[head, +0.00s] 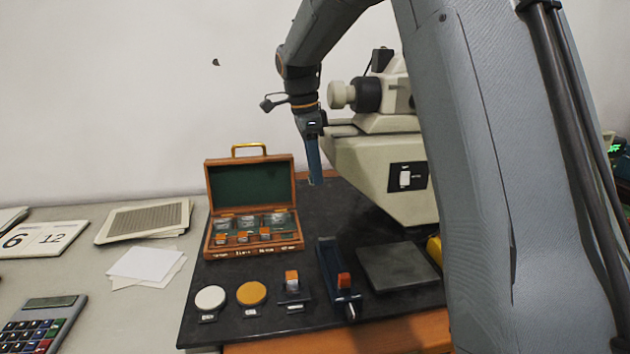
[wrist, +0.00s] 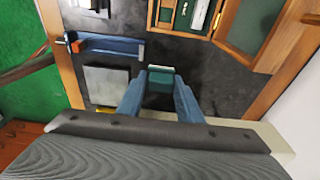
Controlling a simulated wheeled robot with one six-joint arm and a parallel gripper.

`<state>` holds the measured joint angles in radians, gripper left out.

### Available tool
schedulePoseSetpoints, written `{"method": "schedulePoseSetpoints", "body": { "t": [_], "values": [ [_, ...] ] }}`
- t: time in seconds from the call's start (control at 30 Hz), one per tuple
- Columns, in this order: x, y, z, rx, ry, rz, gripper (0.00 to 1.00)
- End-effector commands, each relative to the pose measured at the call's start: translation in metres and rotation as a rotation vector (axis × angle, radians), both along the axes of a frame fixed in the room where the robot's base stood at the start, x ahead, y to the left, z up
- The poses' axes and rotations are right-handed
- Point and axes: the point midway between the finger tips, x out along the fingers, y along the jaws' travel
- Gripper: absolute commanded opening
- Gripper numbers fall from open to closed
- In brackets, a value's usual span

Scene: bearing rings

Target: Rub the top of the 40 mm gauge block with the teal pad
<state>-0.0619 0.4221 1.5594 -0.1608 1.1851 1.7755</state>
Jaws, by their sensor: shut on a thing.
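My gripper (head: 316,181) is raised above the back of the black bench plate, to the right of the open wooden case (head: 297,190). In the wrist view its two blue fingers (wrist: 160,92) are shut on the teal pad (wrist: 160,79), which is clear of the surface. Small metal blocks with orange tops sit in a row in the case. The labels are too small to tell which block is 40 mm.
A white round pad (head: 210,297) and an amber one (head: 251,293) lie at the front left. A grey flat plate (head: 398,266) lies right of the fixture. A large cream instrument (head: 375,165) stands close right of my gripper. A calculator (head: 45,322) lies at far left.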

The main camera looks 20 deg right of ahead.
Motion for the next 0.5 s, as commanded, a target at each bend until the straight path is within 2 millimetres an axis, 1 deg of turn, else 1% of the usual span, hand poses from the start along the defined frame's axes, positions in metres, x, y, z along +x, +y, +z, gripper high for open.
{"method": "schedulePoseSetpoints", "body": {
  "t": [0.07, 0.17, 0.27, 0.47, 0.5],
  "values": [
    [-0.005, 0.005, 0.001, -0.001, 0.002, 0.002, 0.11],
    [-0.016, 0.015, -0.003, -0.003, 0.005, 0.002, 0.11],
    [-0.034, 0.03, -0.013, -0.006, 0.005, 0.003, 0.11],
    [-0.082, 0.061, -0.036, -0.009, 0.003, 0.004, 0.11],
    [-0.092, 0.066, -0.04, -0.009, 0.003, 0.003, 0.11]
  ]
}}
